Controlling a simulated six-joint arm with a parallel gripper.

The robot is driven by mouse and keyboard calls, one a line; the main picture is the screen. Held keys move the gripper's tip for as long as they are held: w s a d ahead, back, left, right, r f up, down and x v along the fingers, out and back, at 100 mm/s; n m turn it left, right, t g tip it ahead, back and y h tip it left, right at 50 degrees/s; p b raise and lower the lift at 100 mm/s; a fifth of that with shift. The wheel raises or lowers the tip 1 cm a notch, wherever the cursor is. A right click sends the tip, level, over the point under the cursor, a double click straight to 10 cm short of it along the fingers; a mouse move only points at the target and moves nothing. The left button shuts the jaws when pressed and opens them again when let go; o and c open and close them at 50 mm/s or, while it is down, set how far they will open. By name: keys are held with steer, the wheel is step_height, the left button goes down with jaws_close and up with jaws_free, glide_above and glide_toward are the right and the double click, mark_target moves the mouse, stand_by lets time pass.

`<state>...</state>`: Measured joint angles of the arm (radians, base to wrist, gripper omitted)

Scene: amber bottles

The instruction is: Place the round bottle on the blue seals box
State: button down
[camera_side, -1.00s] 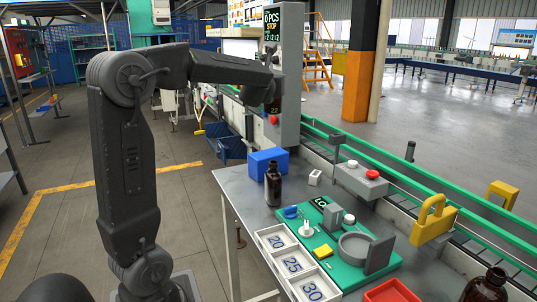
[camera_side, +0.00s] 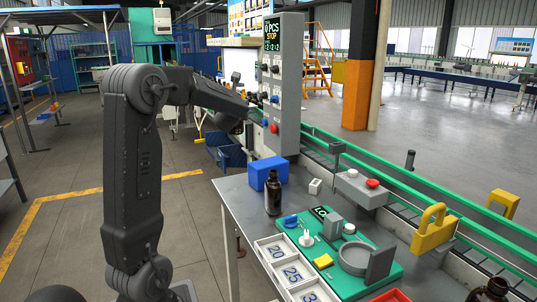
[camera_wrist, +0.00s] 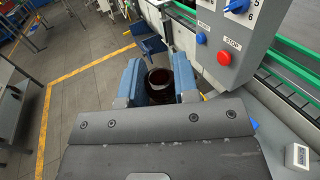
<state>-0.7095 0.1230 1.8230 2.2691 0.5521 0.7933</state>
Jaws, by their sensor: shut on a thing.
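My gripper (camera_wrist: 158,64) has two blue fingers, shut on a dark amber bottle (camera_wrist: 160,86) seen nearly from above in the wrist view. The bottle's opening looks round; its lower part is hidden. In the side view the held bottle (camera_side: 231,124) is a small dark shape below the end of my arm, in the air up and left of the blue box (camera_side: 267,171); the fingers are hard to make out there. The box stands at the far end of the grey table, with no bottle on it. A second amber bottle (camera_side: 273,193) stands upright just in front of it.
A control panel post (camera_side: 283,90) rises behind the box, close to my gripper. Another amber bottle (camera_side: 490,291) shows at bottom right.

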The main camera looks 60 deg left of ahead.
steer(key=shift+w+d+f, duration=0.55)
steer(key=shift+w+f, duration=1.2)
steer(key=shift+w+d+f, duration=0.55)
steer(key=shift+w+f, duration=1.2)
steer(key=shift+f, duration=0.05)
steer(key=shift+w+d+f, duration=0.55)
steer(key=shift+w+f, duration=1.2)
steer(key=shift+f, duration=0.1)
steer(key=c, duration=0.9)
jaws_free()
steer(key=shift+o, duration=0.2)
